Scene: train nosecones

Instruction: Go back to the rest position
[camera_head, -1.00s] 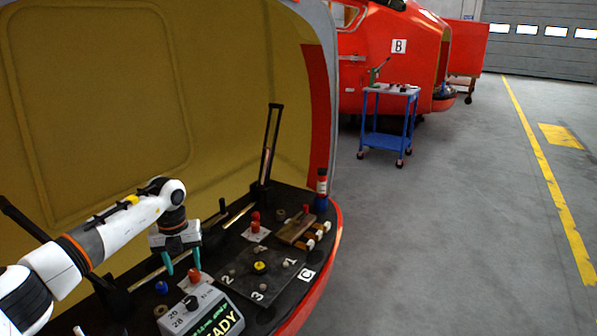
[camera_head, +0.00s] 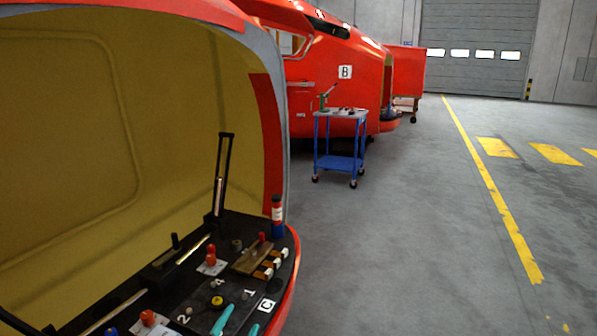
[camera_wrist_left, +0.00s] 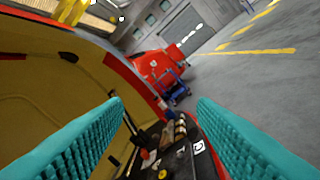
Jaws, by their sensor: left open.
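My left gripper (camera_head: 238,324) shows only as two teal fingertips at the bottom edge of the head view, in front of the black tool deck (camera_head: 148,290). In the left wrist view its two teal ribbed fingers (camera_wrist_left: 158,108) stand wide apart with nothing between them. The deck shows beyond them, with the yellow knob (camera_head: 217,301) and the wooden block (camera_head: 252,257) on it. The rest of the left arm is out of the head view. My right gripper is in neither view.
The open red nosecone (camera_head: 292,270) with its yellow inside fills the left. A blue trolley (camera_head: 340,162) stands beyond, near another red nosecone (camera_head: 345,100). Grey floor (camera_head: 420,240) on the right is clear.

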